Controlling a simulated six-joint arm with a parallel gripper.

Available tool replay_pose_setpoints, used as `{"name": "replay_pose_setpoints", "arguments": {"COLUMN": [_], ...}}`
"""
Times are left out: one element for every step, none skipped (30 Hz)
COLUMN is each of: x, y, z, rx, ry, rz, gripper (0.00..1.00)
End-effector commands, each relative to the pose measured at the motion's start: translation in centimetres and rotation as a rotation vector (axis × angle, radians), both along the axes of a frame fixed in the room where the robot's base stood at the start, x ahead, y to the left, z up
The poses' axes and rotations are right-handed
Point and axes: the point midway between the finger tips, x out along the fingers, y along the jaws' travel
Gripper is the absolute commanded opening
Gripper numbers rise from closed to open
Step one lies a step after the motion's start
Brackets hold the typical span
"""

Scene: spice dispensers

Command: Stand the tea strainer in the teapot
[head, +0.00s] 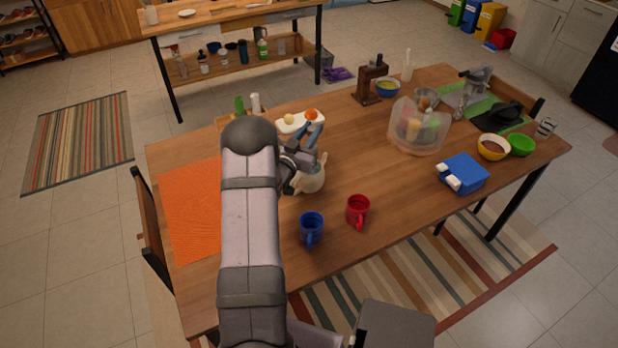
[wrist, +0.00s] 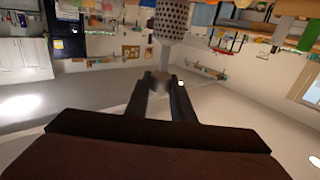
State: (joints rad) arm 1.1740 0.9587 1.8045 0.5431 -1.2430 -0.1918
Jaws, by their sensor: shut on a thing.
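The tea strainer (wrist: 172,20), a grey perforated cylinder, is at the top centre of the wrist view. My gripper (wrist: 160,82) is shut on its blurred near end, and the perforated part extends beyond the fingertips. The cream teapot (head: 313,181) stands on the table in the head view, left of the middle. My wrist and gripper are close beside and over the teapot there and partly hide it. I cannot make out the strainer clearly in the head view, nor the teapot in the wrist view.
A blue mug (head: 311,229) and a red mug (head: 357,211) stand in front of the teapot. A white board (head: 287,127) with an orange and a yellow fruit is behind. An orange mat (head: 190,212) lies left. A clear container (head: 419,128) stands right.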

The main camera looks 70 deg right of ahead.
Motion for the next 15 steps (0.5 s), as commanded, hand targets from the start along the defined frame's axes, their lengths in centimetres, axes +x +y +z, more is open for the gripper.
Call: {"name": "replay_pose_setpoints", "arguments": {"x": [0.00,0.00,0.00,0.00,0.00,0.00,0.00,-0.01,-0.01,-0.01,-0.01,-0.01,0.00,0.01,0.03], "y": [-0.01,-0.01,-0.01,-0.01,-0.01,-0.01,0.00,0.00,0.00,0.00,0.01,0.02,0.06,0.11,0.23], "z": [0.06,0.06,0.05,0.05,0.05,0.04,0.04,0.04,0.03,0.03,-0.02,-0.02,-0.03,-0.05,-0.07], "rx": [-0.001,-0.001,-0.001,-0.001,-0.001,-0.001,-0.001,0.000,0.000,0.000,0.001,0.001,0.001,0.001,0.001], "ry": [0.000,0.000,0.000,0.000,0.000,0.000,0.000,0.000,0.000,0.000,0.000,0.000,0.000,0.000,0.000], "rz": [0.000,0.000,0.000,0.000,0.000,0.000,0.000,0.000,0.000,0.000,0.000,0.000,0.000,0.000,0.000], "gripper": [0.00,0.29,0.38,0.43,0.43,0.43,0.43,0.43,0.43,0.43,0.43,0.43,0.43,0.43,0.43]}}
